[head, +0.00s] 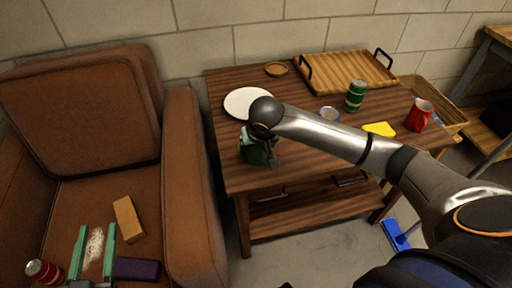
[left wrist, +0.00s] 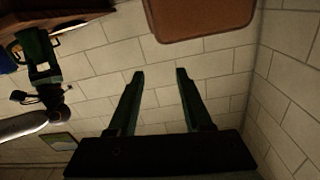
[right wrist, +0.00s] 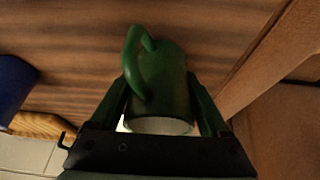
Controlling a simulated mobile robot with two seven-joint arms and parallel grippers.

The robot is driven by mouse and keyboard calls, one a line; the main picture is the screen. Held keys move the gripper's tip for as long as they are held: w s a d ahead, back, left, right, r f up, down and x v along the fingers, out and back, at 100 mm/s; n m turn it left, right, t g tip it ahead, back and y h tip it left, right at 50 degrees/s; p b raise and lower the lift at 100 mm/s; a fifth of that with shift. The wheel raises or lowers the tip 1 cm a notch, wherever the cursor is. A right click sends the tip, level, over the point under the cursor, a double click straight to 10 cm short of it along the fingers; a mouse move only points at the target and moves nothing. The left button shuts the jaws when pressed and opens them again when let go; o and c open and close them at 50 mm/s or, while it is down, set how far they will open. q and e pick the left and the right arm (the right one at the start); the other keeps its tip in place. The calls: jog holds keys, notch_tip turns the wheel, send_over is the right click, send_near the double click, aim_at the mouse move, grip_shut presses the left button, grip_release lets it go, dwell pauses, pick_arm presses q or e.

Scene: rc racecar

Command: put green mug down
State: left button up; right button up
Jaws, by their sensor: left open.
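The green mug (right wrist: 160,80) lies between the fingers of my right gripper (right wrist: 160,105) in the right wrist view, its handle toward the upper left and a pale round end toward the camera. The fingers press close on both its sides. In the head view the mug (head: 257,153) shows partly under my right gripper (head: 262,140), over the front left part of the wooden table (head: 290,160). I cannot tell whether the mug touches the tabletop. My left gripper (head: 97,250) is open and empty over the brown armchair seat; its spread fingers also show in the left wrist view (left wrist: 160,85).
A white plate (head: 246,102) is just behind the mug. A green can (head: 355,96), a red mug (head: 419,115), a yellow item (head: 379,129) and a wooden tray (head: 345,72) stand further right and back. The armchair (head: 185,180) borders the table's left side.

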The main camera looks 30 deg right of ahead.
jog(key=shift+o, duration=1.4)
jog(key=shift+r, duration=0.1)
